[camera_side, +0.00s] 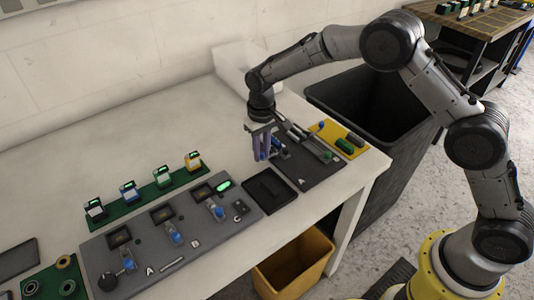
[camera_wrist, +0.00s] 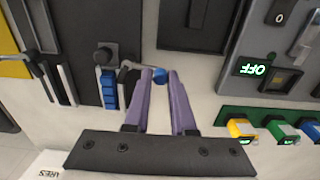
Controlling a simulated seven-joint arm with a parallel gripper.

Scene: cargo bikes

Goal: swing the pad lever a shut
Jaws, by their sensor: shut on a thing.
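My gripper (camera_side: 264,157) reaches down over the left part of a dark board (camera_side: 314,171) with a letter A. In the wrist view its two purple fingers (camera_wrist: 160,74) stand either side of the blue ball (camera_wrist: 160,75) of the pad lever, shut on it. A blue ribbed block (camera_wrist: 109,90) sits below the knob. In the side view the fingers hide most of the lever. How far the lever stands from shut cannot be told.
A black tray (camera_side: 289,194) lies just in front. A grey panel (camera_side: 190,247) with blue-knobbed units and a lit green display stands left. A green strip (camera_side: 131,221) holds several blocks. A yellow mat (camera_side: 328,127) lies right of the board. A black bin (camera_side: 410,137) stands beyond the table edge.

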